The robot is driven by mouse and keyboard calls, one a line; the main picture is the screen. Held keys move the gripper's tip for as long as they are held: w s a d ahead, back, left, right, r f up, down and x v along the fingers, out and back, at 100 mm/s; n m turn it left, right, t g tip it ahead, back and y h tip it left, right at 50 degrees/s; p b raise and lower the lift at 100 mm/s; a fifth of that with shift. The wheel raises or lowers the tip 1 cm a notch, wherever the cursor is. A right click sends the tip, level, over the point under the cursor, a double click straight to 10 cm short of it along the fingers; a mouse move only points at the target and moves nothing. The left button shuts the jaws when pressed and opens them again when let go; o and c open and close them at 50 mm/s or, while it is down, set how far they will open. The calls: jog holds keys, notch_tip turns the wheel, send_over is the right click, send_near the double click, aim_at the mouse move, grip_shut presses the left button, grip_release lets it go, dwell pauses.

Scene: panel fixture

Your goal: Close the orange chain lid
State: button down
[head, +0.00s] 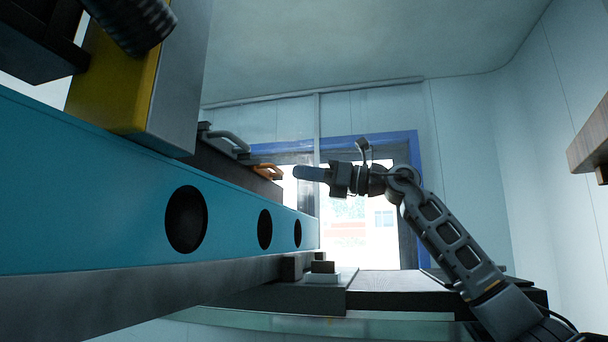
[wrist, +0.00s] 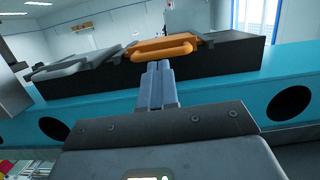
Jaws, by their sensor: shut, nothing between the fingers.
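The orange chain lid (wrist: 163,47) lies on top of a dark box (wrist: 225,58) on the blue panel in the wrist view. It looks nearly flat there, but I cannot tell whether it is fully down. In the head view the orange lid (head: 267,171) shows small at the far end of the dark box. My gripper (wrist: 159,72) is shut and empty, its fingertips just in front of the lid's near edge; I cannot tell whether they touch. In the head view my gripper (head: 296,173) points left toward the lid, with its fingers together.
A grey lid (wrist: 75,68) sits beside the orange one on the same box. The blue panel (head: 90,190) with round holes runs below. A yellow and grey block (head: 115,85) stands on the near end. A wooden shelf (head: 590,140) juts in at right. Open air surrounds my arm.

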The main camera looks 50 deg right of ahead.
jog(key=b+v, duration=0.3)
jog(key=v, duration=0.7)
jog(key=shift+s+f, duration=0.15)
jog(key=shift+s, duration=0.1)
jog(key=shift+d, duration=0.15)
